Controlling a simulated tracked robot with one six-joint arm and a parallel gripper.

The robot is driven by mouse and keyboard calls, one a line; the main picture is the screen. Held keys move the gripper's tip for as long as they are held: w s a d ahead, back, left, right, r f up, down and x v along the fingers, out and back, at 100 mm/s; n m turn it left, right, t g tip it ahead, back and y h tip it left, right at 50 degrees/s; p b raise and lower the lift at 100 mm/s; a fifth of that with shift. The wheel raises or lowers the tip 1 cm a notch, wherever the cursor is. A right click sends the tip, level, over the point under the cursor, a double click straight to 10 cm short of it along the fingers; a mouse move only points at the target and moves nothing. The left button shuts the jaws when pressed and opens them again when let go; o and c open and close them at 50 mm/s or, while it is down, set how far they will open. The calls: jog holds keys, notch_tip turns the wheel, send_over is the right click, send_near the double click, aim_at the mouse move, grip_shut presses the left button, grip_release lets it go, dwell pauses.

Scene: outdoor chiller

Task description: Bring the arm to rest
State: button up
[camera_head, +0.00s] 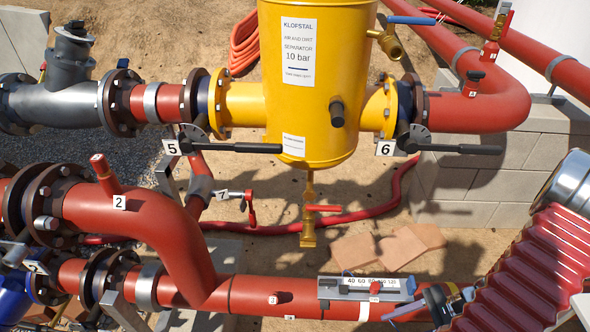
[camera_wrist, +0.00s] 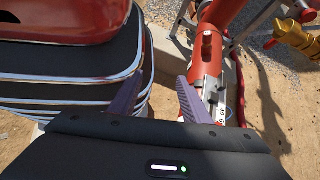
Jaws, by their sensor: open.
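My gripper (camera_wrist: 161,82) shows in the wrist view with its two purple-grey fingers spread apart. Nothing is held between them; bare sandy ground shows in the gap. The right finger lies in front of the lower red pipe with its scale plate (camera_wrist: 221,104) in the picture; whether it touches cannot be told. In the head view, the scale plate (camera_head: 372,282) sits on the lower red pipe (camera_head: 255,294). Dark parts at its right end are crowded, and I cannot clearly make out my gripper there.
A yellow separator (camera_head: 345,70) hangs in the upper pipe run, with black-handled valves 5 (camera_head: 230,147) and 6 (camera_head: 445,147) below. A red bent pipe (camera_head: 175,230) is at left. Grey blocks (camera_head: 465,175) stand at right. Open sandy ground with flat tiles (camera_head: 420,235) lies beneath.

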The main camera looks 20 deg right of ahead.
jog(key=w+a+r+n+h, duration=0.3)
jog(key=r+n+h, duration=0.15)
jog(key=r, duration=0.35)
jog(key=w+a+r+n+h, duration=0.25)
jog(key=a+r+n, duration=0.2)
jog(key=r, duration=0.45)
jog(key=w+a+r+n+h, duration=0.35)
jog(key=r+n, duration=0.25)
jog(key=r, duration=0.2)
jog(key=s+a+r+n+t, duration=0.1)
jog(key=a+r+n, duration=0.3)
jog(key=a+r, duration=0.4)
jog(key=shift+a+r+t, duration=0.35)
jog(key=shift+a+t, duration=0.4)
jog(key=shift+t, duration=0.15)
